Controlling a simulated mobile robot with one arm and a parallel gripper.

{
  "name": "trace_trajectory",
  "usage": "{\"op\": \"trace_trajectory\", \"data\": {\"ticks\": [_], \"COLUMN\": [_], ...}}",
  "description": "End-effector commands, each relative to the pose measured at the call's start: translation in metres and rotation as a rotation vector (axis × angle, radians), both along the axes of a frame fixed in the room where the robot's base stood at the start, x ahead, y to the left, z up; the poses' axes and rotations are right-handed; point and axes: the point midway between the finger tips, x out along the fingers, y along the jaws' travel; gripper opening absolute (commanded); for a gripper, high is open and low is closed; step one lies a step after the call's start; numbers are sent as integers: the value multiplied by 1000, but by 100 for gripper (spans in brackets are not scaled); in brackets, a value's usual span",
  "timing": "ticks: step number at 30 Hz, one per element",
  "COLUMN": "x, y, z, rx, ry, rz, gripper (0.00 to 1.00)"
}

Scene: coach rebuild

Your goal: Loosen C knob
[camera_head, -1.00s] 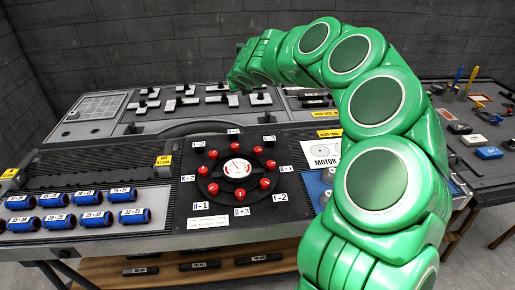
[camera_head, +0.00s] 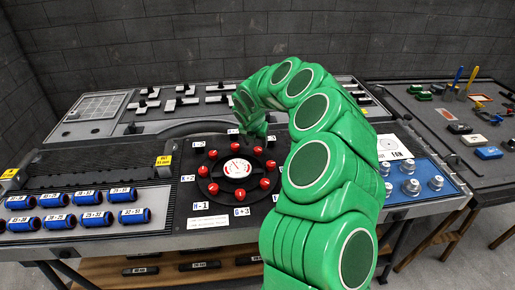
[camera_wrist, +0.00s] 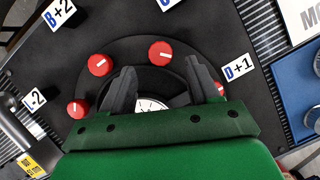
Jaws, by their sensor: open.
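The black round dial (camera_head: 220,193) has a ring of several red knobs around a white gauge (camera_head: 237,168). My gripper (camera_head: 252,136) is over the far right side of the ring, pointing down. In the wrist view my gripper (camera_wrist: 160,66) is open, with its two dark fingers spread over the dial. One red knob (camera_wrist: 160,53) shows just beyond the gap between the fingertips; contact cannot be told. It sits between the B+2 label (camera_wrist: 58,12) and the D+1 label (camera_wrist: 237,68). Another knob (camera_wrist: 219,88) is partly hidden by the right finger.
A blue panel with metal knobs (camera_head: 410,187) is to the right. A yellow sign (camera_head: 163,161) stands near the dial's left. Black and white switches (camera_head: 185,100) line the back. A side table holds tools (camera_head: 457,75).

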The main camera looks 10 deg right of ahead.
Motion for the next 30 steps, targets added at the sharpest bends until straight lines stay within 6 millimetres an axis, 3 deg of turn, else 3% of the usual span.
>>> {"op": "trace_trajectory", "data": {"ticks": [13, 26, 30], "x": [16, 19, 19], "y": [-7, -8, -8], "z": [-41, -49, -49], "rx": [-2, -1, -1], "ry": [0, -1, -1], "rz": [0, 1, 2], "gripper": [61, 61, 41]}}
